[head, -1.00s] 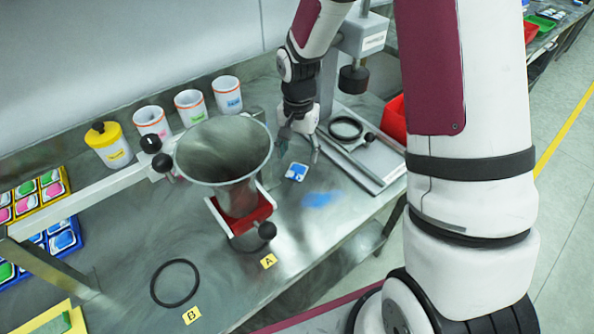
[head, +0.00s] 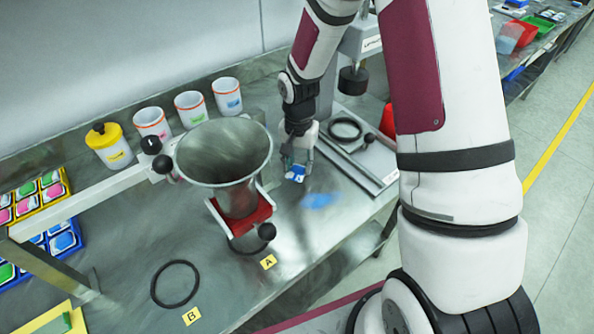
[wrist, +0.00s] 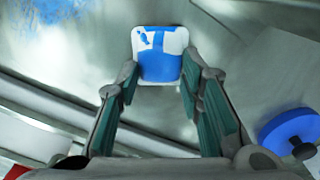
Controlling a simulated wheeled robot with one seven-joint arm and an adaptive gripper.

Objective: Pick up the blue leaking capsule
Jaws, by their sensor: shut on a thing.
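The leaking capsule (head: 296,173) is a small white and blue piece on the steel bench, right of the metal funnel. A blue smear (head: 318,200) lies on the bench beside it. My gripper (head: 297,168) is down at the capsule, with its fingers shut on it. In the wrist view the capsule (wrist: 160,54) sits between the two fingertips (wrist: 158,82), its blue and white face showing. I cannot tell whether it is clear of the bench. The blue smear also shows in the wrist view (wrist: 50,12).
The metal funnel (head: 222,152) on its red base stands close left of my gripper. The press stand with its flat plate (head: 362,150) is close right. White cups (head: 190,107) and a yellow-lidded jar (head: 108,145) stand behind. A black ring (head: 175,283) lies at front left.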

